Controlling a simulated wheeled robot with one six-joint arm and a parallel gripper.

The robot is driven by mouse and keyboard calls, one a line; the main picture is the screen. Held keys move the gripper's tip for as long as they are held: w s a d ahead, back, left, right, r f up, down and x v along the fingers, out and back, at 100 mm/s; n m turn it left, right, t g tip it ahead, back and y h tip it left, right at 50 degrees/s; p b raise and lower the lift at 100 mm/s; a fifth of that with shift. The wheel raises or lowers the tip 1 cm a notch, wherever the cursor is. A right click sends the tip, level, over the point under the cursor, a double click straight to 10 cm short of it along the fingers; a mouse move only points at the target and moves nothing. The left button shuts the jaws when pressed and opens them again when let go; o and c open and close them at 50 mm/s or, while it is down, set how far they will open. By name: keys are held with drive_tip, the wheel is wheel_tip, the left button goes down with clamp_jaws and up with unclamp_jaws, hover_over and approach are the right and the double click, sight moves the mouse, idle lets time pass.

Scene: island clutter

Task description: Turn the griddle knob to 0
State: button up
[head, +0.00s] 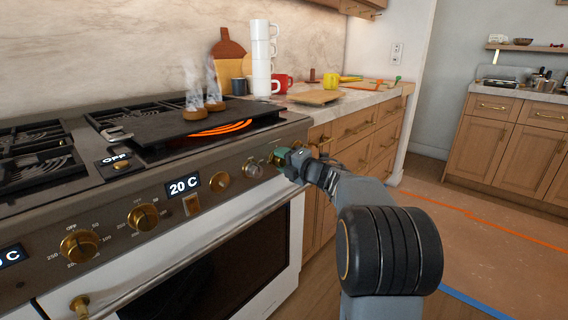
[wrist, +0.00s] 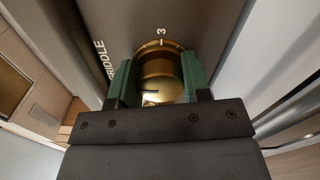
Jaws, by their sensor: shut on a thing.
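The griddle knob (wrist: 160,78) is a round brass knob on the dark stove front. In the wrist view the word GRIDDLE is printed to its left and a 3 above it. My gripper (wrist: 160,85) has its two green fingers on either side of the knob, shut on it. In the head view my gripper (head: 282,158) is at the right end of the stove's front panel and mostly hides the knob.
Other brass knobs (head: 143,217) and a display reading 20 C (head: 184,186) line the panel to the left. The oven handle (head: 190,258) runs below. Stacked white cups (head: 262,60), a red mug (head: 283,83) and a board (head: 315,97) stand on the counter behind.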

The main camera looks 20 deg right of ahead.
drive_tip(key=shift+d+r, duration=0.1)
drive_tip(key=shift+d, duration=0.05)
idle(0.3)
drive_tip(key=o, duration=0.7)
drive_tip(key=shift+d, duration=0.1)
drive_tip(key=shift+o, duration=1.1)
drive_tip(key=shift+a, duration=0.2)
drive_tip(key=p+v, duration=0.3)
drive_tip(key=v, duration=1)
drive_tip(key=shift+s, duration=0.4)
drive_tip(key=shift+d, duration=0.1)
